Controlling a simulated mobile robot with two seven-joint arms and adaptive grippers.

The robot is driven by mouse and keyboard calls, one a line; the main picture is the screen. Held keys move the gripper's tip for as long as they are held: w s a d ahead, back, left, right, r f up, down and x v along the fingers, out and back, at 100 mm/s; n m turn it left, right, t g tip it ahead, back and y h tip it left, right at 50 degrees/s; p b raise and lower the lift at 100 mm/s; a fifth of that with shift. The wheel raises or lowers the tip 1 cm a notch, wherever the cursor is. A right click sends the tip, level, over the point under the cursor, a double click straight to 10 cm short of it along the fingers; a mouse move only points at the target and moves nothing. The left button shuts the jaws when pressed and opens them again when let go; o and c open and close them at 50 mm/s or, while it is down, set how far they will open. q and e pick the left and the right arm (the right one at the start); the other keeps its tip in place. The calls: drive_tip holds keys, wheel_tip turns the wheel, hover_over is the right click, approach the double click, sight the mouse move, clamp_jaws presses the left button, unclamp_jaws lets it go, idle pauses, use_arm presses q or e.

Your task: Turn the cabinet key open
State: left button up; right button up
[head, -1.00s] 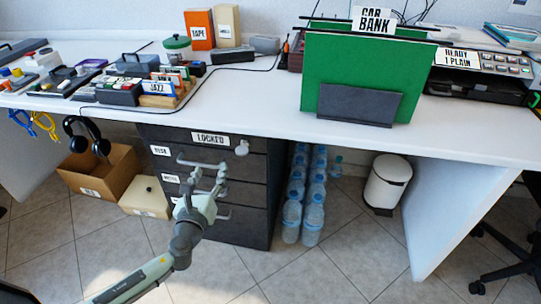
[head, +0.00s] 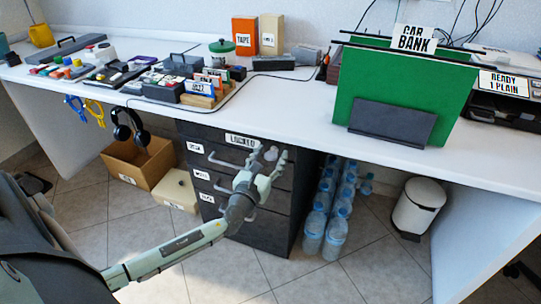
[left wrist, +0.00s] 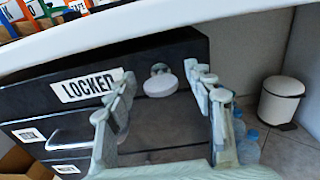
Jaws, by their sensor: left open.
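The dark drawer cabinet (head: 262,232) stands under the white desk, with a "LOCKED" label (head: 242,140) on its top front. The pale key (left wrist: 161,84) sticks out of the cabinet's upper right front, its round head facing me in the left wrist view. In the head view the key (head: 271,153) shows just by my fingertips. My left gripper (head: 270,160) is open in front of the top drawer. In the left wrist view its fingers (left wrist: 166,98) stand apart, with the key seen between and beyond them. I cannot tell whether they touch it. My right gripper is not in view.
The desk edge (left wrist: 135,38) overhangs the cabinet close above my gripper. Water bottles (head: 330,205) stand right of the cabinet, with a white bin (head: 417,207) farther right. A cardboard box (head: 137,162) and a cream box (head: 176,190) lie left of it.

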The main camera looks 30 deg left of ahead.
use_arm(q)
drive_tip(key=c, duration=1.2)
drive_tip(key=shift+o, duration=0.2)
